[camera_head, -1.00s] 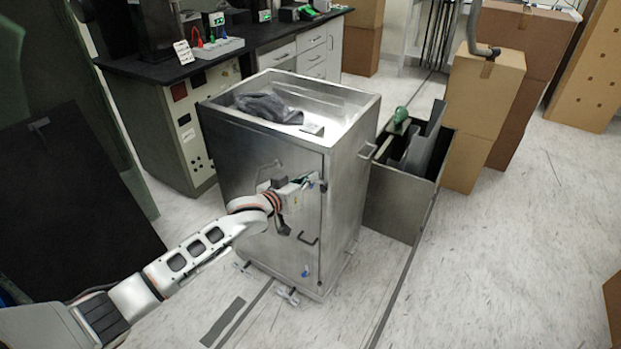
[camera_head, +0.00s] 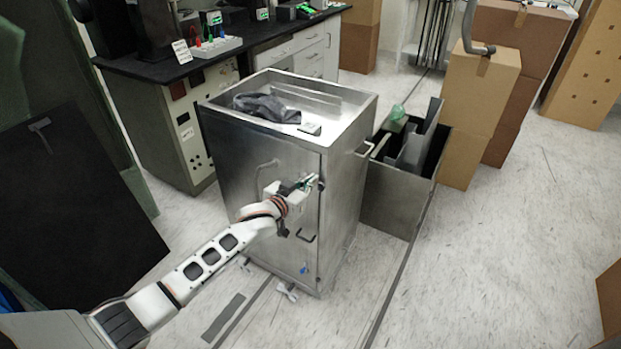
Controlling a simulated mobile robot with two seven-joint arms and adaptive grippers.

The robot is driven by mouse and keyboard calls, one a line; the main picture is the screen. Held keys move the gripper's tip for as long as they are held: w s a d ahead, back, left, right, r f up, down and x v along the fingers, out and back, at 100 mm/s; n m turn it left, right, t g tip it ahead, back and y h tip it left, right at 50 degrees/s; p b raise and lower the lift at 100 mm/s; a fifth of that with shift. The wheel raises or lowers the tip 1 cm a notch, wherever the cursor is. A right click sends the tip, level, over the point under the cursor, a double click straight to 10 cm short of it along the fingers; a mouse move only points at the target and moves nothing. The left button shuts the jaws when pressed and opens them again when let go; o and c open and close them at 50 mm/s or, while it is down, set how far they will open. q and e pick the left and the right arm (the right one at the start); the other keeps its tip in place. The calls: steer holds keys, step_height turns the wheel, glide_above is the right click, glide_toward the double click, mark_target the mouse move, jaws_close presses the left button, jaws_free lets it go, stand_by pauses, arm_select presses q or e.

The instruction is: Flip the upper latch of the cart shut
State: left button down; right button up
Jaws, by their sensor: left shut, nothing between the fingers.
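The steel cart (camera_head: 345,190) stands upright in the middle of the view, its door facing me. The upper latch (camera_head: 321,186) is a small dark piece at the door's right edge, partly hidden by my gripper; I cannot tell its exact position. My left gripper (camera_head: 310,181) is shut and empty, its fingertips right at the upper latch, touching or very close. A lower blue latch (camera_head: 304,268) sits near the door's bottom right. My right gripper is out of view.
A dark cloth (camera_head: 268,107) and a small dark item lie on the cart's top tray. An open metal bin (camera_head: 390,206) stands close to the cart's right. A black-topped bench (camera_head: 150,72) is behind left. Cardboard boxes (camera_head: 480,90) stand back right.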

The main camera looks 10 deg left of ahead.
mark_target(317, 165)
arm_select(q)
step_height(317, 165, up, 4)
steer(key=p, duration=0.3)
steer(key=shift+r, duration=0.15)
steer(key=p+v, duration=0.1)
steer(key=v, duration=0.9)
steer(key=s+a+f+g, duration=0.1)
steer(key=s+f, duration=0.5)
steer(key=s, duration=0.4)
steer(key=s+f+g+y, duration=0.1)
steer(key=s+f, duration=0.5)
steer(key=s, duration=0.5)
steer(key=s+a+f+g+y, duration=0.1)
steer(key=s+f, duration=0.6)
steer(key=s, duration=0.3)
steer(key=shift+s+a+g, duration=0.15)
steer(key=shift+a+g, duration=0.15)
steer(key=shift+r, duration=0.1)
